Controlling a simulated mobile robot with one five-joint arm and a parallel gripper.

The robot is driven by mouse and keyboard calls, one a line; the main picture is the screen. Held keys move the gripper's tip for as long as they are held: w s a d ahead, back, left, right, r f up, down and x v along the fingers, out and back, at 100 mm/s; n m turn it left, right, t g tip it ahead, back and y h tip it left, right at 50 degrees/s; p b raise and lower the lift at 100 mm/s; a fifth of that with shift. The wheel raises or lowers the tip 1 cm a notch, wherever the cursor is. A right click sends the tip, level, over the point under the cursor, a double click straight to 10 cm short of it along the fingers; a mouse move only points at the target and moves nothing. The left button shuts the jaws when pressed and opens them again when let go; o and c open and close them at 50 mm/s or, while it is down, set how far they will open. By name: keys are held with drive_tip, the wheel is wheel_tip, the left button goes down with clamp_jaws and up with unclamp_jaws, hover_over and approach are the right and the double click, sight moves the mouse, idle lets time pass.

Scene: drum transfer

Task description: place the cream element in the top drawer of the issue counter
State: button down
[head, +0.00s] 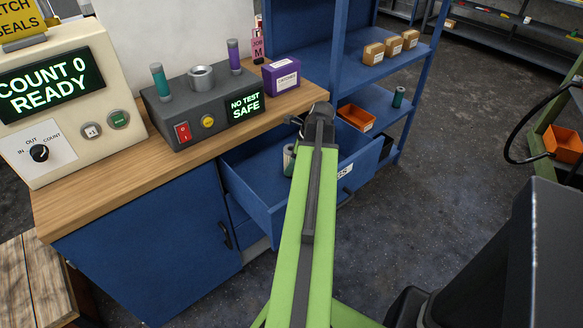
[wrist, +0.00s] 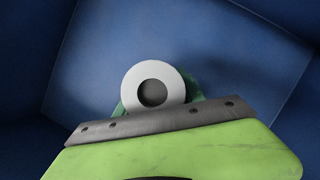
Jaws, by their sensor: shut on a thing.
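The cream element, a pale cylinder with a round dark hole in its end, shows in the wrist view (wrist: 131,88). It stands end-on to the camera against the blue drawer inside. My gripper (wrist: 158,112) is shut on it, with green parts showing on both sides and the dark bar in front. In the head view a pale piece of the element (head: 289,160) shows left of my green arm. The top drawer (head: 258,200) of the issue counter is pulled open beneath my gripper. My arm hides the fingertips there. I cannot tell whether the element touches the drawer floor.
The wooden counter top (head: 185,150) carries a grey tester (head: 200,110), a cream counting unit (head: 60,100) and a purple box (head: 282,75). A blue shelf unit (head: 345,60) with small boxes and an orange bin (head: 355,118) stands close behind the drawer.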

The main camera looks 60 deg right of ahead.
drive_tip(key=shift+f, duration=0.2)
drive_tip(key=c, duration=0.7)
unclamp_jaws()
drive_tip(key=shift+r, duration=0.1)
drive_tip(key=p+v, duration=1.1)
drive_tip(key=v, duration=0.1)
drive_tip(key=shift+r, duration=0.2)
drive_tip(key=shift+w, duration=0.1)
